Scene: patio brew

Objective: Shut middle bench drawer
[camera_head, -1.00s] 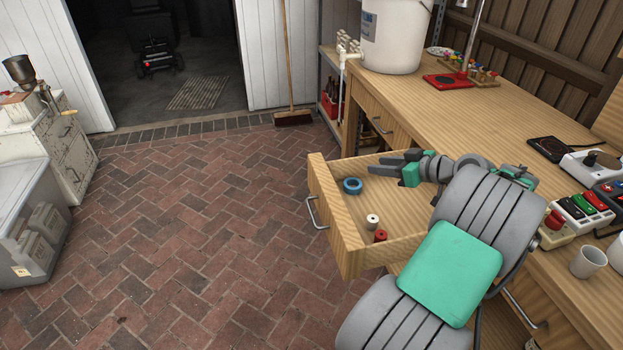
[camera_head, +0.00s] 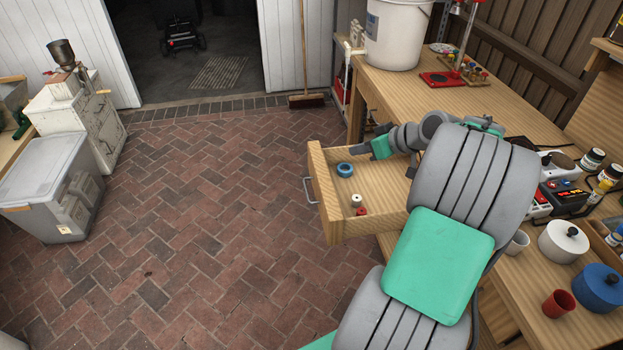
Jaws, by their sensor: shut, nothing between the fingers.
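The middle bench drawer (camera_head: 322,200) stands open, sticking out to the left from the wooden bench (camera_head: 520,100). Its metal handle (camera_head: 308,190) is on the outer left face. Inside lie a blue ring-shaped roll (camera_head: 345,169), a white spool (camera_head: 356,200) and a red spool (camera_head: 361,212). My gripper (camera_head: 356,149) is shut and empty, at the drawer's far side near the back corner of its front panel, pointing left. I cannot tell whether it touches the drawer. My arm hides the drawer's inner right part.
A white bucket (camera_head: 392,35) and a red-based stand (camera_head: 455,79) are on the bench's far end. Cups, a white pot (camera_head: 563,242) and a blue pot (camera_head: 598,288) stand at the right. The brick floor (camera_head: 210,230) left of the drawer is clear. A grey bin (camera_head: 40,190) stands far left.

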